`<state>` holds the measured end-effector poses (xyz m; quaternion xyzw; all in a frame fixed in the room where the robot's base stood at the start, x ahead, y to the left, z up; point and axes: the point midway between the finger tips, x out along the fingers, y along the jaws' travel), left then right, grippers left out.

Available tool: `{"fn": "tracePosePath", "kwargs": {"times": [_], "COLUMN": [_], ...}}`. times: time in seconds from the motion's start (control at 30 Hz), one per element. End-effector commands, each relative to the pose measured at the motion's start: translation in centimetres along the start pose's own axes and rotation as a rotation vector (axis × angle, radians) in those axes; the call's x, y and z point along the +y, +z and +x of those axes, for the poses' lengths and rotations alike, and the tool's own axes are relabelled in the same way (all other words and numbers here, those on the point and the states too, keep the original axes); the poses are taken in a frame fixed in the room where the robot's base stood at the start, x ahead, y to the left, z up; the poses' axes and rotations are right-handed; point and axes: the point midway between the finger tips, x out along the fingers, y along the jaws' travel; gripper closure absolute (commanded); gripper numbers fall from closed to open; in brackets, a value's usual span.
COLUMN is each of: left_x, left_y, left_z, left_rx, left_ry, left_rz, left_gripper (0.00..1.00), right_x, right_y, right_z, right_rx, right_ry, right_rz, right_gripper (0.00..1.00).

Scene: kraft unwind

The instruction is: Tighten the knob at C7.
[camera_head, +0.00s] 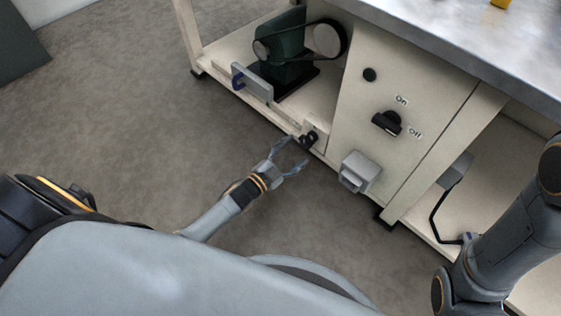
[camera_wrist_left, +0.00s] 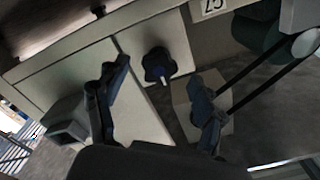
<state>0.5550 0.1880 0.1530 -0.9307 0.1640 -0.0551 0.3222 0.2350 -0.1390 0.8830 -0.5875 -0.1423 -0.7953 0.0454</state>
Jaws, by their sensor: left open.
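The black lobed knob (camera_head: 309,138) sits low on the bench's frame, left of the cabinet front in the head view. In the left wrist view the knob (camera_wrist_left: 155,63) shows with a white mark on its lower side, on a pale plate beside the C7 label (camera_wrist_left: 213,6). My left gripper (camera_head: 291,153) is open and empty, just short of the knob. In the left wrist view its two fingers (camera_wrist_left: 160,73) stand apart on either side of the knob; contact is not visible.
The cabinet front has a black On/Off switch (camera_head: 387,123) and a grey box (camera_head: 358,172) sticking out right of the knob. A green motor with a belt wheel (camera_head: 330,40) stands on the lower shelf. The grey floor (camera_head: 130,120) is clear to the left.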

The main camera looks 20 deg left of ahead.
Motion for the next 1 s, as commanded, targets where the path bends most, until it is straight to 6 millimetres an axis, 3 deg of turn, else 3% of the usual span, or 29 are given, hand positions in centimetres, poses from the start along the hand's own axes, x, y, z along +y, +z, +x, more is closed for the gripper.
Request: {"fn": "tracePosePath", "kwargs": {"times": [0.2, 0.4, 1.0], "left_x": [0.0, -0.1, -0.1], "left_y": [0.1, 0.1, 0.1], "left_z": [-4.6, -6.8, -7.1], "left_rx": [-0.003, -0.002, -0.002], "left_ry": [0.001, -0.001, -0.001], "left_rz": [0.001, 0.001, 0.001], "left_gripper": [0.31, 0.31, 0.31], "right_x": [0.0, 0.0, 0.0], "right_y": [0.0, 0.0, 0.1], "right_z": [0.0, 0.0, 0.0], "right_rx": [-0.001, -0.001, -0.002], "right_ry": [0.001, 0.001, 0.001], "right_rz": [0.001, 0.001, 0.001], "right_gripper": [0.6, 0.6, 0.6]}}
